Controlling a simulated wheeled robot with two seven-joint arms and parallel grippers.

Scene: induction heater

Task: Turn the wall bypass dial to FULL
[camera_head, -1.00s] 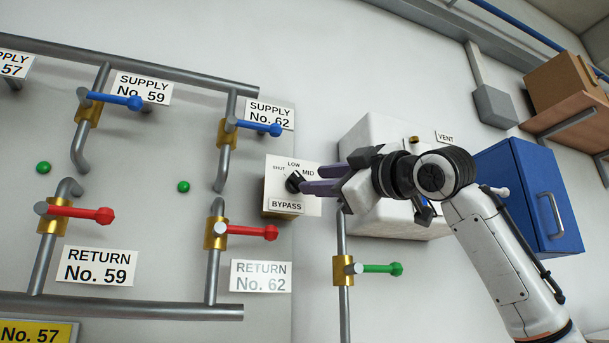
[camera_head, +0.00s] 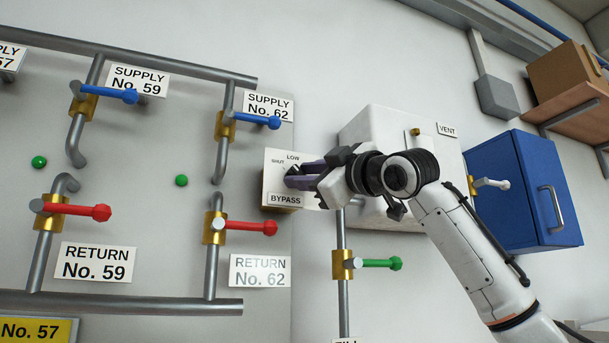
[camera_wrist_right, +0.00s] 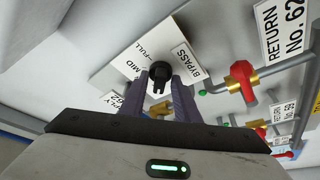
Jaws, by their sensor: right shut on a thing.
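MID and FULL show on the plate in the right wrist view. My right gripper (camera_head: 291,176) is at the plate, and its fingers cover most of the dial in the head view. In the right wrist view the black dial (camera_wrist_right: 159,73) stands between the purple fingertips of the right gripper (camera_wrist_right: 160,82), which is shut on it. The dial's exact pointing direction is hard to read. My left gripper is not in view.
Left of the dial are pipes with blue supply handles (camera_head: 258,120) and red return handles (camera_head: 252,227). A green-handled valve (camera_head: 380,264) is below my right arm. A white tank (camera_head: 385,130), a blue cabinet (camera_head: 520,190) and a shelf stand to the right.

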